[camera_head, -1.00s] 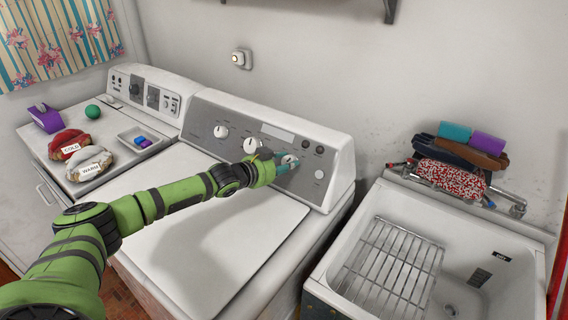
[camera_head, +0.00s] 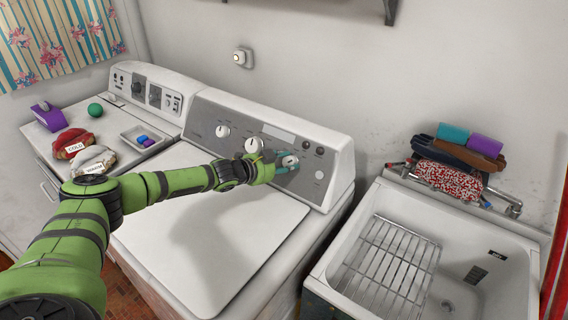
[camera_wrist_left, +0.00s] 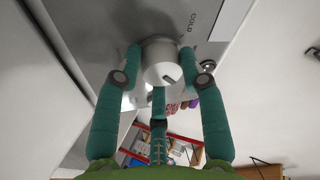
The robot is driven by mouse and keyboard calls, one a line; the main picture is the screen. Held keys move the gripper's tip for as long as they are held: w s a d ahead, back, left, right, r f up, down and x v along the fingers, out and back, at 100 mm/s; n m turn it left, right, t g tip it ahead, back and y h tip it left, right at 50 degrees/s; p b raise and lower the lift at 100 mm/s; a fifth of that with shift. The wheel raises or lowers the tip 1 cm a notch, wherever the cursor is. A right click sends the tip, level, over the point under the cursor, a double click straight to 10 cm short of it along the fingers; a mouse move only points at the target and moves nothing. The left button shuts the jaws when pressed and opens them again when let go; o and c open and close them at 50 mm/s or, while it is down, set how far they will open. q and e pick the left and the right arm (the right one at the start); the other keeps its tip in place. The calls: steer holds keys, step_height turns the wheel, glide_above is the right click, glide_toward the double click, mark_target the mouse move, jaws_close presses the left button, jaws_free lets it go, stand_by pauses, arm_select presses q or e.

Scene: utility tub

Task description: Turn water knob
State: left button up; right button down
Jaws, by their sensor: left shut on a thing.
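The water knob (camera_head: 290,160), a round white dial, is on the right part of the washer's grey control panel (camera_head: 323,152). My left gripper (camera_head: 284,164) is at it, its teal fingers around the knob. In the left wrist view the knob (camera_wrist_left: 161,68) sits between two side fingers, with a third finger below it. The gripper is shut on the knob. The word COLD is printed on the panel beside it. The knob's pointer setting cannot be read. My right gripper is not in view.
Two other dials, a left one (camera_head: 222,131) and a middle one (camera_head: 253,145), are on the same panel. The flat washer lid (camera_head: 215,235) is clear under my arm. A utility tub (camera_head: 500,262) with a wire rack (camera_head: 390,262) stands to the right.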

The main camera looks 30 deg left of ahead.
arm_select(q)
steer(key=shift+w+r, duration=0.15)
steer(key=shift+r, duration=0.2)
steer(key=o, duration=1.1)
steer(key=shift+d+f, duration=0.1)
steer(key=shift+f, duration=0.05)
steer(key=shift+f, duration=0.1)
steer(key=shift+s+a, duration=0.25)
steer(key=shift+s, duration=0.3)
steer(key=shift+r+v, duration=0.2)
steer(key=shift+v, duration=5.25)
steer(key=shift+d+f, duration=0.1)
steer(key=shift+d, duration=0.05)
